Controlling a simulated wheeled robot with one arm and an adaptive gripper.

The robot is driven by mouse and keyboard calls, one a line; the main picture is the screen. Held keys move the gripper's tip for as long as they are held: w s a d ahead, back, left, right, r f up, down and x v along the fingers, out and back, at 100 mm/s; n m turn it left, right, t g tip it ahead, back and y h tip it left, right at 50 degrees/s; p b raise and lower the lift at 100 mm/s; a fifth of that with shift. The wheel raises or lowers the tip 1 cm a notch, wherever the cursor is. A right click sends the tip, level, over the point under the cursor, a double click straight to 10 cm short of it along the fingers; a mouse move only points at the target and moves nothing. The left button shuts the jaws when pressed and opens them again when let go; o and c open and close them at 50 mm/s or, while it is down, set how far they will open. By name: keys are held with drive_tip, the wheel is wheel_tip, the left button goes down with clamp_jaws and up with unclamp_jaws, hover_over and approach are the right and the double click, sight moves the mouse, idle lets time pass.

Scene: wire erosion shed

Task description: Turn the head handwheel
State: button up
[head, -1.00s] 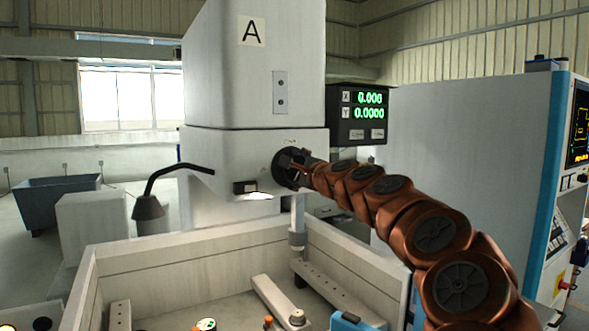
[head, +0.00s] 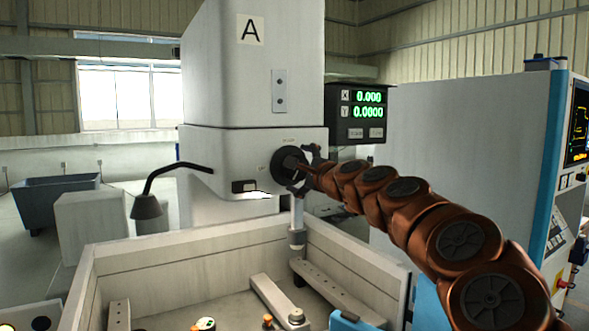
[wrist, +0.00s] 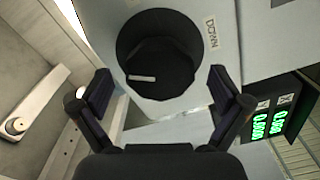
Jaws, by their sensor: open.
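The head handwheel (head: 281,160) is a black round knob on the front of the white machine head marked A. In the wrist view the handwheel (wrist: 158,48) shows a raised grip with a white mark, and a DOWN label beside its rim. My gripper (head: 309,170) is just in front and to the right of the wheel in the head view, partly covering it. In the wrist view my gripper (wrist: 162,88) is open, with one finger on either side below the wheel's grip.
A display (head: 359,113) reading X 0.000 and Y 0.0000 hangs right of the head. A bent lamp (head: 150,205) is at the left. A walled tank (head: 180,255) with clamp bars (head: 278,298) lies below. A large cabinet (head: 460,130) stands at the right.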

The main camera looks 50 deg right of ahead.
drive_tip(key=v, duration=0.9)
